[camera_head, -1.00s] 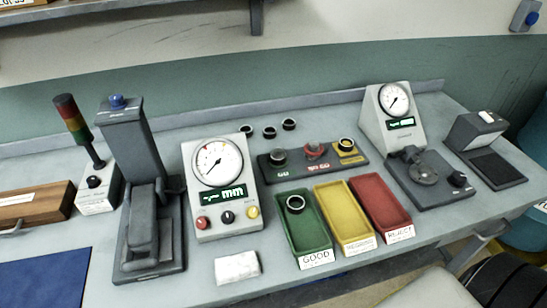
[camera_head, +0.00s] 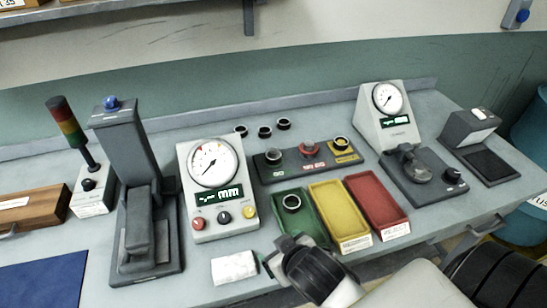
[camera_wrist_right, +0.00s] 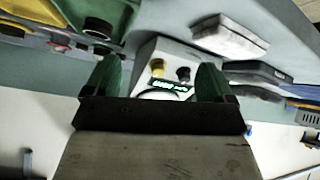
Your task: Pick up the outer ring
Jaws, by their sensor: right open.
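Several dark rings show in the head view, and I cannot tell which is the outer ring. Three loose rings (camera_head: 265,132) lie at the back of the table. One ring (camera_head: 291,202) lies in the green GOOD tray (camera_head: 318,237) and also shows in the right wrist view (camera_wrist_right: 97,29). Others sit on a dark stand (camera_head: 290,168). My right gripper (camera_head: 282,250) is in front of the green tray, by a white block (camera_head: 234,268). In the wrist view its green fingers (camera_wrist_right: 158,80) are apart with nothing held. My left gripper is out of view.
A gauge box (camera_head: 214,190) and a tall dark press (camera_head: 147,210) stand left of the trays. Yellow (camera_head: 340,213) and red (camera_head: 377,203) trays lie beside the green one. A second gauge (camera_head: 389,112) stands at the back right.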

